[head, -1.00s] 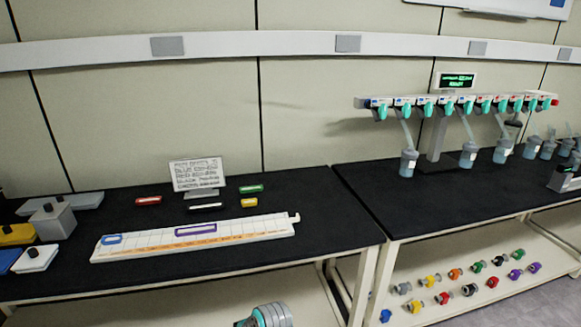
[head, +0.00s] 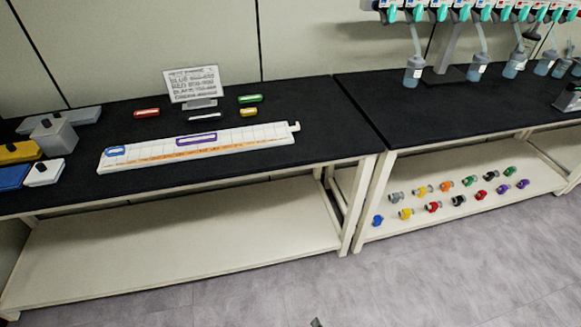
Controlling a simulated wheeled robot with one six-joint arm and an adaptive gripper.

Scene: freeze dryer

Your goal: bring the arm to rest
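My gripper is not clearly in view in the head view. Only a small dark tip shows at the bottom edge, left of the middle of the right half, and I cannot tell what it is. No arm link shows over the benches. A white ruled board (head: 240,141) lies on the left black bench top (head: 310,115), with a blue frame (head: 115,151) at its left end and a purple frame (head: 196,140) near its middle.
A sign (head: 195,84) stands behind the board among red, green, yellow and white pieces. Boxes lie at the left end. Flasks (head: 413,72) hang from the dryer manifold on the right bench. Several coloured valves (head: 433,207) lie on its lower shelf. The floor (head: 420,280) in front is clear.

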